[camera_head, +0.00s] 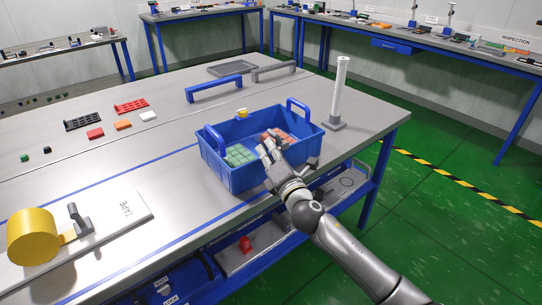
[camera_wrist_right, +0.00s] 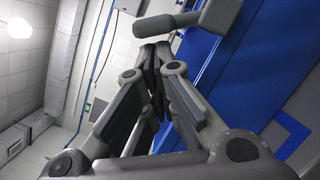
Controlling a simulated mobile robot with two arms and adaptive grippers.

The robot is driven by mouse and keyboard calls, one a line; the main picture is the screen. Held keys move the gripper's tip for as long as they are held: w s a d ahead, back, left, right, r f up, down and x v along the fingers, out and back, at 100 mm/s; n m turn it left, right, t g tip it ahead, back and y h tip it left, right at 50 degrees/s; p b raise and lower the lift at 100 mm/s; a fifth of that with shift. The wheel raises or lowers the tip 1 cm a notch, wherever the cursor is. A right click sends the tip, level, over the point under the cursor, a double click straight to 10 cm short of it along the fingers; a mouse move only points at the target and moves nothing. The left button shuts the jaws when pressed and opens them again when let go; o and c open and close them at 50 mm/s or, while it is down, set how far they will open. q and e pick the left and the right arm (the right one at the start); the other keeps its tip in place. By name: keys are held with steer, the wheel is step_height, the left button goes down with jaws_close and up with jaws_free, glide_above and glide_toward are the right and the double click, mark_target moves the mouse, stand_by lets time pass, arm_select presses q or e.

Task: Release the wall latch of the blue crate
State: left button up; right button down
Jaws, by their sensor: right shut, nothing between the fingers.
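The blue crate (camera_head: 232,181) stands on the grey table near its front edge, with a raised blue handle at each end. It holds green blocks (camera_head: 238,155) on the left and orange-red blocks (camera_head: 284,138) on the right. A small yellow piece (camera_head: 242,113) shows at its far wall; I cannot tell if it is the latch. My right gripper (camera_head: 267,142) is shut and empty over the crate's near right side, hiding part of it. In the right wrist view, the closed fingertips (camera_wrist_right: 156,58) are just below a grey rounded bar (camera_wrist_right: 167,26) beside a blue surface. My left gripper is out of view.
A white post (camera_head: 340,90) stands right of the crate. Blue (camera_head: 214,88) and grey (camera_head: 273,72) bar handles and a grey tray (camera_head: 232,68) lie behind it. A yellow tape roll (camera_head: 33,237) is at front left. Open tabletop lies left of the crate.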

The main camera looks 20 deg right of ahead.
stand_by(0.4)
steer(key=shift+d+r+m+p, duration=0.1)
steer(key=shift+r+m+p, duration=0.25)
steer(key=shift+p, duration=0.2)
steer(key=shift+w+r+m+p, duration=0.1)
steer(key=shift+r+m+p, duration=0.1)
steer(key=shift+m+p, duration=0.2)
steer(key=d+r+m+p, duration=0.1)
steer(key=m+p, duration=0.2)
steer(key=p, duration=0.1)
steer(key=d+r+m+g+p, duration=0.1)
steer(key=m+p, duration=0.2)
steer(key=p, duration=0.1)
steer(key=w+d+r+m+g+p, duration=0.1)
steer(key=d+r+m+p, duration=0.1)
steer(key=m+p, duration=0.1)
steer(key=shift+h+p, duration=0.4)
steer(key=shift+p, duration=0.15)
steer(key=shift+w+d+m+g+p, duration=0.15)
steer(key=shift+d+m+g+p, duration=0.25)
steer(key=shift+m+p, duration=0.3)
steer(key=shift+f, duration=0.2)
